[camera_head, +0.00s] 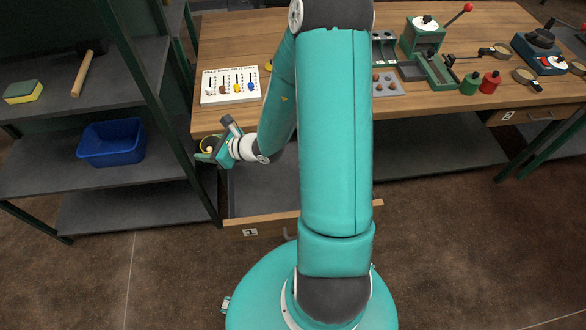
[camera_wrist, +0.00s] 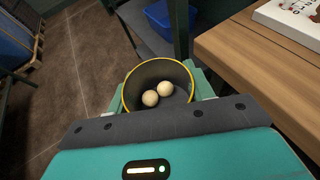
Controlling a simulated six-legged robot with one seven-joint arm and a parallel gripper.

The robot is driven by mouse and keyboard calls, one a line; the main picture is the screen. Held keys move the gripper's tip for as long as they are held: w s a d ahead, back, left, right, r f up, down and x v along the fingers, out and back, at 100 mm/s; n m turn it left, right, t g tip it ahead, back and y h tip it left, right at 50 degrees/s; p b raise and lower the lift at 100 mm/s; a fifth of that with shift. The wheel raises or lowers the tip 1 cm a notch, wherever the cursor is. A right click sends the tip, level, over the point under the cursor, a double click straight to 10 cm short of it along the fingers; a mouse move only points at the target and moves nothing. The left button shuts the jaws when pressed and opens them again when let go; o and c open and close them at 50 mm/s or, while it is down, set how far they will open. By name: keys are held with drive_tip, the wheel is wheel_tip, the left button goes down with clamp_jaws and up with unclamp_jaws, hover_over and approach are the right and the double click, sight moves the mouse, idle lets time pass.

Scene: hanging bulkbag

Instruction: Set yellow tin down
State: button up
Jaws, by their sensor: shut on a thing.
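The yellow tin (camera_wrist: 131,78) is round, with a yellow rim and a dark inside. It holds two pale balls (camera_wrist: 157,93), seen in the wrist view. My gripper (camera_wrist: 161,92) is shut on it, with a teal finger on each side. In the head view the tin (camera_head: 208,142) shows small at the tip of my gripper (camera_head: 212,152), beside the left front corner of the wooden bench. It appears held off the bench top. The tin's underside is hidden.
The wooden bench (camera_head: 300,50) carries a white board with coloured pegs (camera_head: 231,85) near its left edge. An open drawer (camera_head: 262,190) sticks out below. A dark shelf on the left holds a blue bin (camera_head: 111,142), a hammer (camera_head: 85,70) and a sponge (camera_head: 23,91).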

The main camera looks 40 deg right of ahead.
drive_tip(key=s+d+f, duration=0.2)
drive_tip(key=s+d, duration=0.9)
drive_tip(key=d, duration=0.3)
drive_tip(key=s+d+f+y, duration=0.1)
drive_tip(key=s+d, duration=0.2)
drive_tip(key=s, duration=0.5)
drive_tip(key=s+d+f, duration=0.1)
drive_tip(key=s+d, duration=0.2)
drive_tip(key=s, duration=0.6)
hover_over(283, 186)
drive_tip(key=s, duration=0.1)
drive_tip(key=shift+n, duration=0.4)
wheel_tip(283, 186, down, 9)
drive_tip(key=shift+r, duration=0.15)
drive_tip(key=shift+w+a+f, duration=0.1)
drive_tip(key=shift+w+f, duration=0.2)
drive_tip(key=shift+f, duration=0.2)
drive_tip(key=shift+w+f+g, duration=0.15)
drive_tip(key=shift+f+g, duration=0.15)
drive_tip(key=shift+f, duration=1.35)
drive_tip(key=shift+f, duration=0.15)
